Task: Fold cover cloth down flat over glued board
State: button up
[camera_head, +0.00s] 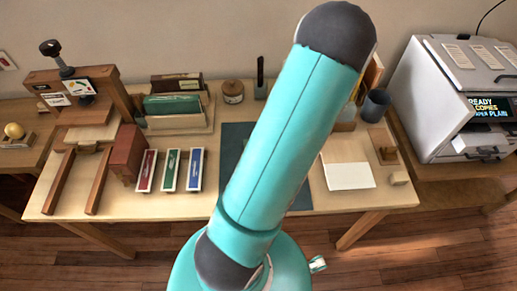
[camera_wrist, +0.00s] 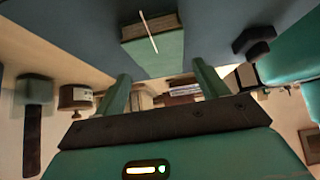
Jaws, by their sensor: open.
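In the wrist view a green block-like piece (camera_wrist: 158,55) with a brownish upper face lies on a dark blue-grey mat (camera_wrist: 85,22). A thin pale stick rests across it. I cannot tell which part is cover cloth and which is board. My gripper (camera_wrist: 160,72) is open and empty, its two green fingers apart, pointing toward the piece without visible contact. In the head view the mat shows left of my arm (camera_head: 235,140); my arm hides the piece and my gripper.
A lidded jar (camera_head: 233,92) stands at the back of the wooden table. Three coloured strips (camera_head: 170,170), a wooden press (camera_head: 90,100) and green books (camera_head: 172,104) are left. A white sheet (camera_head: 348,176) and dark cup (camera_head: 376,105) are right. A copier (camera_head: 440,90) stands beyond.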

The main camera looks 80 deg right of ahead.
notch_tip(320, 180, up, 8)
dwell(1.0)
dwell(0.4)
